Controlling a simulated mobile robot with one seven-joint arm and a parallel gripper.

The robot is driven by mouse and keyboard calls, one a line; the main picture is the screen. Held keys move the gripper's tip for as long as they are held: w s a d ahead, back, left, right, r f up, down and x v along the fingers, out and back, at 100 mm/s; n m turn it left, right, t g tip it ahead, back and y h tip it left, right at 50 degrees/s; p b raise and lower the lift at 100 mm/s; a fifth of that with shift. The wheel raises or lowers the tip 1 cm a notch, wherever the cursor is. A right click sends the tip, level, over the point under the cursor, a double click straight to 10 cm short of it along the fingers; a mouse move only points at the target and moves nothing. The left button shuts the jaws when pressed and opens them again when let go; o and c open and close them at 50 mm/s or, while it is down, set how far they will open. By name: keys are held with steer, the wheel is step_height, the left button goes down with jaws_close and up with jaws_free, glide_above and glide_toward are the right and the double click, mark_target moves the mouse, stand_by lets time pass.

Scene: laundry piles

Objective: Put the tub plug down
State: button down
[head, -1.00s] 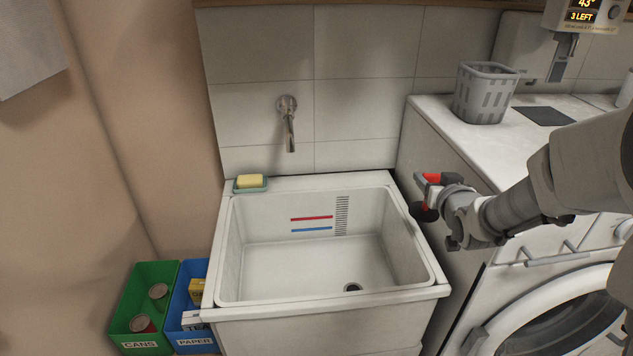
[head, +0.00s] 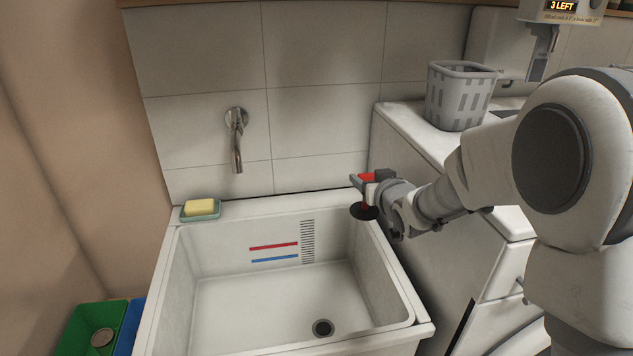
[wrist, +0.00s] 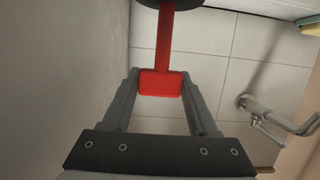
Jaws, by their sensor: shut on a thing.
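The tub plug, a black disc (head: 363,212) with a red handle, is held upright with its disc downward. In the wrist view its red handle (wrist: 160,83) sits between the two fingers, and the black disc is cut off at the top edge. My gripper (head: 367,178) is shut on the handle. In the head view the plug appears over the back right corner of the white tub (head: 400,280); its exact height above the rim is unclear. The tub is empty, with an open dark drain hole (head: 323,328) in its floor.
Yellow soap in a green dish (head: 201,209) sits on the tub's back left corner. A wall tap (head: 236,140) hangs behind the tub. A grey basket (head: 458,96) stands on the white counter at right. Green (head: 92,328) and blue bins stand at lower left.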

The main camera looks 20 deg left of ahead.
steer(key=w+a, duration=0.3)
steer(key=w, duration=0.1)
steer(key=w+a+p, duration=0.1)
steer(key=w+a, duration=0.1)
steer(key=w, duration=0.3)
steer(key=w+a, duration=0.3)
steer(key=w, duration=0.2)
steer(key=shift+a, duration=0.35)
step_height(320, 180, down, 2)
steer(key=shift+w+a+f, duration=0.1)
steer(key=shift+w+f, duration=0.05)
steer(key=shift+f, duration=0.1)
step_height(320, 180, down, 4)
steer(key=shift+f+b, duration=0.15)
steer(key=shift+b, duration=0.25)
steer(key=shift+w+a+f, duration=0.1)
steer(key=shift+w, duration=0.05)
steer(key=shift+f, duration=0.2)
steer(key=shift+c, duration=0.9)
jaws_free()
